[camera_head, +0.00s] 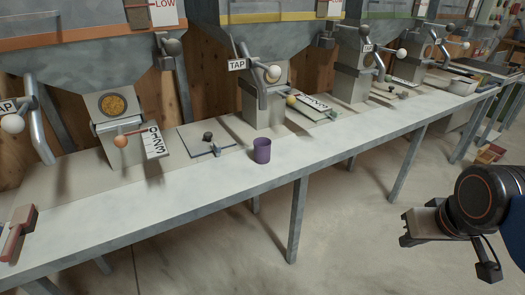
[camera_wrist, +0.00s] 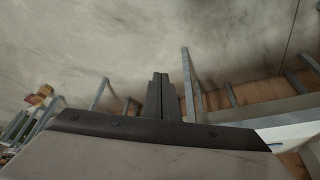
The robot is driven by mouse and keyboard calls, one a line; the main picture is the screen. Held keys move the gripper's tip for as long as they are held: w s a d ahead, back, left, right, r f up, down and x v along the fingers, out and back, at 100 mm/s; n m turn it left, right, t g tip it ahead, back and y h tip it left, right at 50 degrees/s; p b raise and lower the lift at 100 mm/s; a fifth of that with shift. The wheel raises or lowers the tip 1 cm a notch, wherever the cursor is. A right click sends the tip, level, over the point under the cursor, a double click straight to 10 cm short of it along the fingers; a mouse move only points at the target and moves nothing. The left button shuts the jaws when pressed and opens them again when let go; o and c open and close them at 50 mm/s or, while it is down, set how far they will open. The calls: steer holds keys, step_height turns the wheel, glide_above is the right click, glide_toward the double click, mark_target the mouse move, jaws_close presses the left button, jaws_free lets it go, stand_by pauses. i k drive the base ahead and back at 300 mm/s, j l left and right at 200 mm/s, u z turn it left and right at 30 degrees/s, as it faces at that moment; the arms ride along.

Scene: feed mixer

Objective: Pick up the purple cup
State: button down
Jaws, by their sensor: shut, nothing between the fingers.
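The purple cup (camera_head: 262,150) stands upright on the long pale bench (camera_head: 215,183), near its front edge, in the head view. My gripper (camera_head: 404,229) is at the right of the head view, in front of the bench and well away from the cup. In the wrist view my gripper's fingers (camera_wrist: 160,85) are together with nothing between them. The cup does not show in the wrist view.
Behind the cup stand grey hoppers with taps, levers and numbered plates. A flat plate with a dark knob (camera_head: 207,138) lies left of the cup. A red-handled tool (camera_head: 18,230) lies at the bench's left end. The bench in front of the cup is clear.

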mark_target(261, 145)
steer(key=i+l+u, duration=0.15)
steer(key=l, duration=0.45)
steer(key=l+u, duration=0.15)
steer(key=l, duration=0.45)
steer(key=u, duration=1.35)
steer(key=i+l, duration=0.05)
